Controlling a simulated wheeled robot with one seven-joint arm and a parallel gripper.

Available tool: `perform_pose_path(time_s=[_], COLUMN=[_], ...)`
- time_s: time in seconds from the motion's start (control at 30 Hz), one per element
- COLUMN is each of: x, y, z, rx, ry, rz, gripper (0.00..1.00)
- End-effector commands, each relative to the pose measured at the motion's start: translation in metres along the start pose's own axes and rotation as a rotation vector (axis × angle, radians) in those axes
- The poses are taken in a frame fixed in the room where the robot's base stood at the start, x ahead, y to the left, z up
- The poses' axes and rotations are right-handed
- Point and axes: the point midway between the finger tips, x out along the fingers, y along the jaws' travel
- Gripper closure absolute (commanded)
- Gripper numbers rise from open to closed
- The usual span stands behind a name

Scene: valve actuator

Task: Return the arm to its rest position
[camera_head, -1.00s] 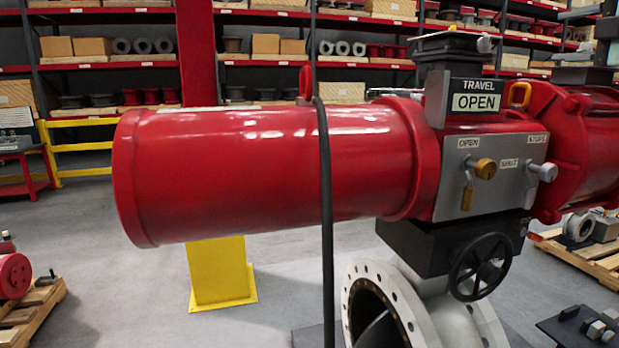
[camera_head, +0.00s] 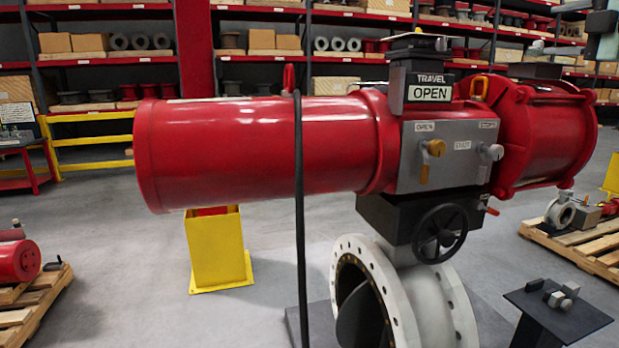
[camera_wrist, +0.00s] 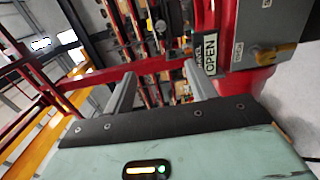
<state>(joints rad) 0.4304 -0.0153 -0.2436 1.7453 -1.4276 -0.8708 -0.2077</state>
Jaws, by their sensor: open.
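My gripper (camera_wrist: 160,82) shows in the wrist view with two grey fingers spread apart and nothing between them. Part of my arm's end shows at the upper right edge of the head view, mostly cut off by the frame. The red valve actuator (camera_head: 265,150) stands in front of me in the head view, apart from my gripper. Its top indicator (camera_head: 430,92) reads OPEN. The grey panel (camera_head: 445,160) carries a yellow-brass knob (camera_head: 432,150) and a grey knob (camera_head: 490,153). In the wrist view the indicator (camera_wrist: 210,52) lies beyond my fingers.
A black handwheel (camera_head: 440,234) and a white flanged valve (camera_head: 375,285) sit below the actuator. A dark cable (camera_head: 299,220) hangs in front. A small stand (camera_head: 560,312) with blocks is at the lower right. Pallets flank both sides; shelves (camera_head: 110,64) line the back.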

Motion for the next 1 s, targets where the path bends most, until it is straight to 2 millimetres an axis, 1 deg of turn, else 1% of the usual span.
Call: perform_pose_path(time_s=[0.03,0.23,0.37,0.47,0.57,0.67,0.77,0.8,0.87,0.9,0.97,1.0], x=[0.005,0.023,0.037,0.049,0.061,0.07,0.076,0.076,0.073,0.069,0.059,0.051], y=[-0.003,-0.014,-0.026,-0.041,-0.06,-0.086,-0.122,-0.14,-0.167,-0.185,-0.212,-0.23], z=[-0.006,-0.022,-0.04,-0.058,-0.079,-0.107,-0.144,-0.162,-0.189,-0.206,-0.233,-0.249], rx=[0.02,0.111,0.196,0.28,0.374,0.483,0.609,0.66,0.734,0.778,0.833,0.865], ry=[0.002,-0.015,-0.029,-0.046,-0.066,-0.095,-0.132,-0.152,-0.184,-0.206,-0.241,-0.267], rz=[0.001,0.012,0.011,-0.001,-0.027,-0.072,-0.151,-0.194,-0.266,-0.317,-0.398,-0.453], gripper=[0.44,0.44,0.44,0.44,0.44,0.44,0.44,0.44,0.44,0.44,0.44,0.44])
